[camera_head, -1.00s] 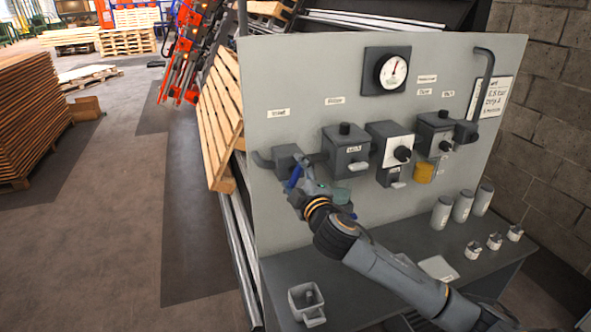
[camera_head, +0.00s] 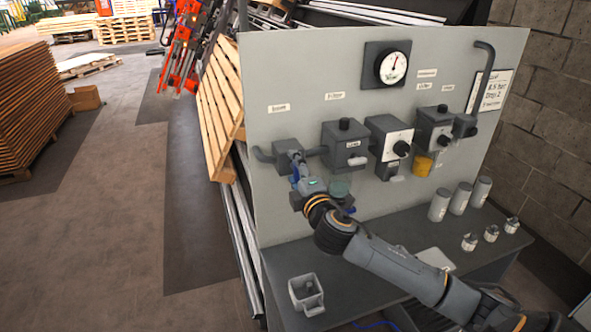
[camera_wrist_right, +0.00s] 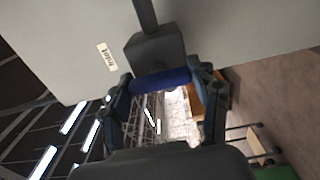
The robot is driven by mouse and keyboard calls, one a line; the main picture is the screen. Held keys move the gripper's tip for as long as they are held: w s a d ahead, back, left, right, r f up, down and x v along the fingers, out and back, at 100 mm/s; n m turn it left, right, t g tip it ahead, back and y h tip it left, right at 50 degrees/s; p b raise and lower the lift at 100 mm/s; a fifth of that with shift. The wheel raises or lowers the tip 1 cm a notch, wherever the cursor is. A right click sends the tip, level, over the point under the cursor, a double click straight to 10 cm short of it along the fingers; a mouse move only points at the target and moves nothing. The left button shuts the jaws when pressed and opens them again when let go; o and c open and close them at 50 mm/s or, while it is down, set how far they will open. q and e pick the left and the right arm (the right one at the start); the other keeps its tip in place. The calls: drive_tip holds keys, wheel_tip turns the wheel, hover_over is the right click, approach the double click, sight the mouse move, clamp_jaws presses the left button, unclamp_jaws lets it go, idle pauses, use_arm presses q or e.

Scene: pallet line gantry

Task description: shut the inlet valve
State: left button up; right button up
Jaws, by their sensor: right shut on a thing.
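The inlet valve (camera_head: 287,147) is a dark grey block at the left end of the pipe run on the grey panel. In the right wrist view its body (camera_wrist_right: 155,52) shows beside an "Inlet" label (camera_wrist_right: 107,57). Its blue handle (camera_wrist_right: 161,81) lies across between the two fingers of my right gripper (camera_wrist_right: 166,88), which is shut on it. In the head view my right gripper (camera_head: 302,180) is at the valve's front, and the handle is mostly hidden by it. My left gripper is not in view.
A filter-like block (camera_head: 345,146), a regulator block and another unit follow to the right along the pipe. A gauge (camera_head: 392,68) sits above.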

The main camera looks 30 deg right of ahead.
drive_tip(key=o, duration=1.2)
drive_tip(key=shift+c, duration=0.2)
drive_tip(key=shift+s, duration=0.1)
drive_tip(key=v, duration=1.1)
drive_tip(key=shift+s, duration=0.4)
drive_tip(key=shift+f, duration=0.15)
